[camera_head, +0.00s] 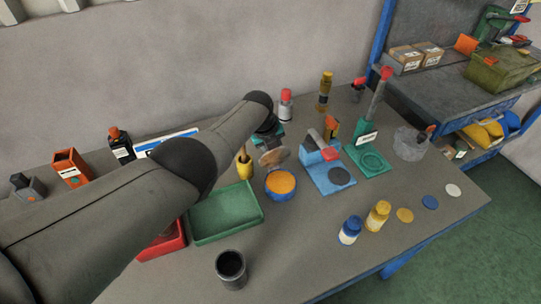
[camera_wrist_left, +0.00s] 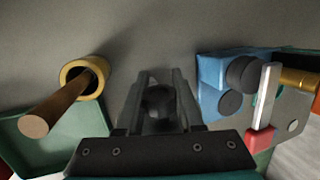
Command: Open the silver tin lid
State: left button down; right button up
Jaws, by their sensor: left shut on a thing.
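In the left wrist view the fingers of my left gripper (camera_wrist_left: 160,98) stand around a small dark round part, blurred against the grey. The tin itself cannot be made out there. My right gripper is not in view.
A green tray (camera_head: 228,232) lies left of the tin, with a yellow cup (camera_head: 244,168) behind it. A blue stand (camera_head: 325,176) is close on the right. A dark cup (camera_head: 231,267) and two small bottles (camera_head: 350,230) stand in front. The front middle of the table is clear.

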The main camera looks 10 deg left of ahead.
pick_arm(q)
jog(key=shift+a+f+b, duration=0.1)
jog(key=shift+f+b, duration=0.05)
jog(key=shift+b, duration=0.2)
dwell(0.3)
jog(key=c, duration=0.5)
grip_release()
jog(key=shift+w, duration=0.1)
jog(key=shift+c, duration=0.2)
jog(key=p+v, duration=0.5)
jog(key=shift+r+p, duration=0.4)
jog(key=p+v, duration=0.2)
jog(key=v, duration=0.7)
jog(key=shift+a+r+p, duration=0.2)
jog(key=shift+r+p, duration=0.05)
jog(key=shift+p, duration=0.05)
